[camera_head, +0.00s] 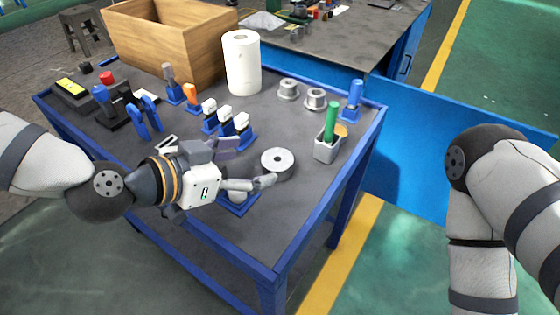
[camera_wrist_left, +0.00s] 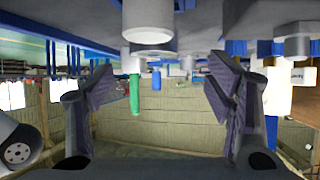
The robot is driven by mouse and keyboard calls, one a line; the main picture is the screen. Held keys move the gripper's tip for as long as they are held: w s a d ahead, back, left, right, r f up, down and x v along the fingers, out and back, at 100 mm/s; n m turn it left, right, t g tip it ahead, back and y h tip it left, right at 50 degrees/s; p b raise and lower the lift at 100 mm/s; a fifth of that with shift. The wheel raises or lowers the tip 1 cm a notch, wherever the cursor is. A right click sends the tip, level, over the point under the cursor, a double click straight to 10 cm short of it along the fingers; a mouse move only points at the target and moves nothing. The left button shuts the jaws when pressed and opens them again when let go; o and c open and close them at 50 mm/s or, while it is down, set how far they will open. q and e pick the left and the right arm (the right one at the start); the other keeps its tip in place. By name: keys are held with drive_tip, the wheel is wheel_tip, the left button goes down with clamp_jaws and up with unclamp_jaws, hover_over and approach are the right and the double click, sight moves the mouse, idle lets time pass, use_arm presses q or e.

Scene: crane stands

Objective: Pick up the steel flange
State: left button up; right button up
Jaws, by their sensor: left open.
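A round steel flange (camera_head: 277,160) with a central hole sits on the dark top of the workbench, near its front right part. Two more grey flanges, one (camera_head: 288,88) and another (camera_head: 315,98), stand farther back. My left gripper (camera_head: 252,168) is open and empty, just left of the nearest flange, its fingers pointing toward it. In the left wrist view, which is upside down, a pale flange (camera_wrist_left: 149,24) shows at the top, between the open fingers sideways and apart from them. My right arm shows at the right, but its gripper is out of view.
A grey bin (camera_head: 326,150) with a green-handled tool stands right of the flange. Blue holders with tools (camera_head: 226,124) stand behind my left gripper. A white paper roll (camera_head: 241,62) and a wooden crate (camera_head: 165,40) are at the back. The front right bench corner is clear.

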sight(276, 160)
use_arm(q)
drive_tip(key=x, duration=0.5)
drive_tip(key=shift+s+d+f+b, duration=0.15)
drive_tip(key=shift+d+f+b, duration=0.1)
drive_tip(key=shift+d+b, duration=0.15)
drive_tip(key=shift+w+d, duration=0.3)
clamp_jaws()
